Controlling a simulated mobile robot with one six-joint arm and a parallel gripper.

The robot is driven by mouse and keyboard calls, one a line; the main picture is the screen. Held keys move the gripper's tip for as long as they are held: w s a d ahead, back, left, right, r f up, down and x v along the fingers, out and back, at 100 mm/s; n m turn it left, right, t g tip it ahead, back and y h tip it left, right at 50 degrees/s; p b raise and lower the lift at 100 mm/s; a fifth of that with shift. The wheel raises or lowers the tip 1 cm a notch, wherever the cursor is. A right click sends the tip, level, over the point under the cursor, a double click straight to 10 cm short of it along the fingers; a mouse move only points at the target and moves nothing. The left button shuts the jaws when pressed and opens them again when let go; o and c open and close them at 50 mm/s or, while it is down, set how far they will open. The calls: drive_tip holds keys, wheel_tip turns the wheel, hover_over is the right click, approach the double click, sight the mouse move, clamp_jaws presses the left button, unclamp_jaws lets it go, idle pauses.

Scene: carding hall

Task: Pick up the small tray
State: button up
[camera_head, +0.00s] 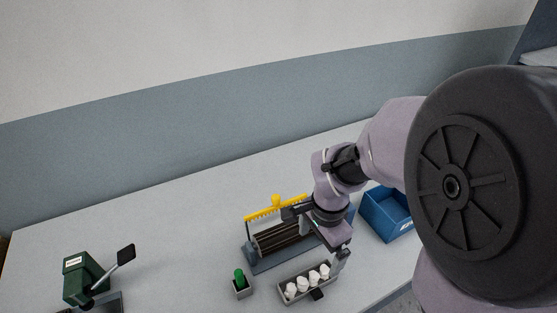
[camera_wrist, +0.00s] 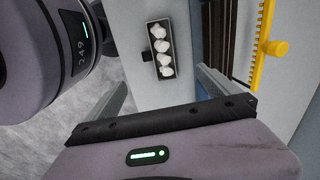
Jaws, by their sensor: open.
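The small tray (camera_head: 303,299) is a narrow grey tray holding several white rounded pieces in a row. It lies on the table near the front edge, with a small black tab on its near side. In the wrist view the tray (camera_wrist: 171,45) shows at the top centre, beyond the finger gap. My gripper (camera_head: 316,239) is above and slightly behind the tray, apart from it. Its two fingers stand wide apart and empty in the wrist view (camera_wrist: 158,95).
A dark rack with rods (camera_head: 285,240) and a yellow toothed bar (camera_head: 262,213) stands just behind the tray. A blue bin (camera_head: 385,222) stands right. A green device (camera_head: 83,280) is far left.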

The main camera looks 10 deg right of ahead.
drive_tip(key=b, duration=0.5)
hover_over(310, 288)
drive_tip(key=f, duration=1.3)
drive_tip(key=shift+d+f, duration=0.1)
drive_tip(key=shift+d, duration=0.1)
wheel_tip(310, 288, down, 5)
drive_tip(key=shift+a+f+b, duration=0.1)
drive_tip(key=shift+a+b, duration=0.05)
drive_tip(key=shift+b, duration=0.75)
